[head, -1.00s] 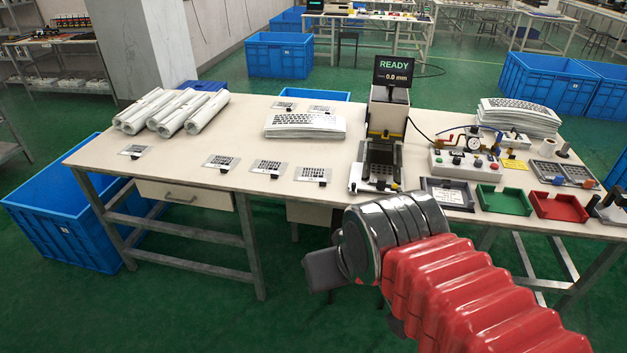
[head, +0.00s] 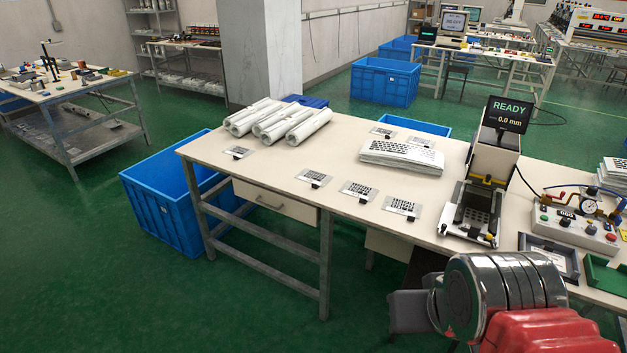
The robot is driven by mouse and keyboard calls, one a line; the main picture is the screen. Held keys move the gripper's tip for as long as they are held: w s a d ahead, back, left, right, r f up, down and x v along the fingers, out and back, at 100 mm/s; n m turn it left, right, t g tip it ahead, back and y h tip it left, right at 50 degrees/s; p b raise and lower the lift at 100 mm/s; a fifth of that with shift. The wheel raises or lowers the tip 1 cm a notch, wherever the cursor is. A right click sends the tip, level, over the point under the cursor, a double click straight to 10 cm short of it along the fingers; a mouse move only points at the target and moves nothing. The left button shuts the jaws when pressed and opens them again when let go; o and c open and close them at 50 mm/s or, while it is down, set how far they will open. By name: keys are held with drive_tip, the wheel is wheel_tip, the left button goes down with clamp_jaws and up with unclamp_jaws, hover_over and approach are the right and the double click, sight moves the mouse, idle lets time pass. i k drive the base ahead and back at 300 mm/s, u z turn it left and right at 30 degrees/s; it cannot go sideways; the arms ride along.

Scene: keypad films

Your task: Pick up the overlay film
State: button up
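Several small flat overlay films with black keypad patterns and dark tabs lie on the cream worktable (head: 290,203). Along its front side are one film at the left (head: 238,152), one in the middle (head: 313,178), and two nearer the press, one (head: 358,190) beside the other (head: 402,207). Two more lie behind, one (head: 383,132) left of the other (head: 420,142). I cannot tell which one is meant. My gripper (head: 408,312) is low in front of the table, apart from all films. Its fingers are mostly hidden behind my wrist, so its opening does not show.
A stack of printed sheets (head: 401,157) and white rolls (head: 277,120) lie on the table. A press (head: 485,180) with a READY screen (head: 508,115) stands to the right, beside a control box (head: 570,232). A blue bin (head: 165,205) stands at the table's left. Floor in front is clear.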

sight(316, 179)
drive_tip(key=z, duration=0.85)
drive_tip(key=i, duration=1.25)
drive_tip(key=u, duration=0.85)
